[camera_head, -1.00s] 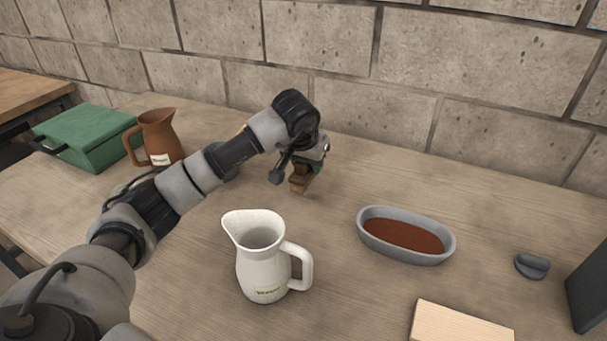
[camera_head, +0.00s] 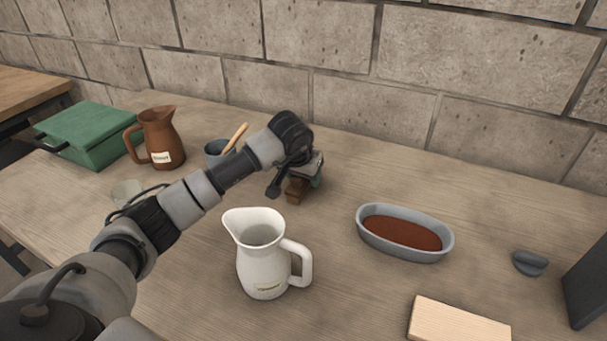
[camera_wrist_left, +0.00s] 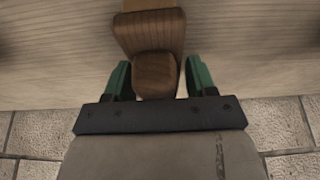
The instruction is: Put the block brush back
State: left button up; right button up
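The block brush (camera_head: 296,190) is a dark brown wooden block at the back middle of the table, partly hidden under my left gripper (camera_head: 305,181) in the head view. In the left wrist view the brush (camera_wrist_left: 150,35) shows its broad wooden back and a rounded grip, with a tan part at the top edge. The green-padded fingers of my left gripper (camera_wrist_left: 160,80) are on both sides of the grip, with narrow gaps visible, so they look open around it. Whether the brush rests fully on the table is hard to tell. My right gripper is not in view.
A white jug (camera_head: 262,270) stands in front of my left arm. A grey oval dish (camera_head: 447,251) with reddish-brown contents is to the right. A brown jug (camera_head: 164,140), green box (camera_head: 85,132) and blue-grey cup (camera_head: 214,153) are at left. A pale board (camera_head: 460,322) lies front right.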

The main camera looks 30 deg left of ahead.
pick_arm(q)
jog(key=shift+o, duration=0.4)
jog(key=shift+r, duration=0.15)
jog(key=shift+r+p, duration=0.35)
jog(key=shift+p, duration=0.05)
jog(key=p+v, duration=0.6)
jog(key=v, duration=0.4)
jog(key=shift+s+r+p, duration=0.25)
jog(key=shift+r+p, duration=0.05)
jog(key=shift+p, duration=0.1)
jog(key=shift+s+r, duration=0.2)
jog(key=shift+r, duration=0.1)
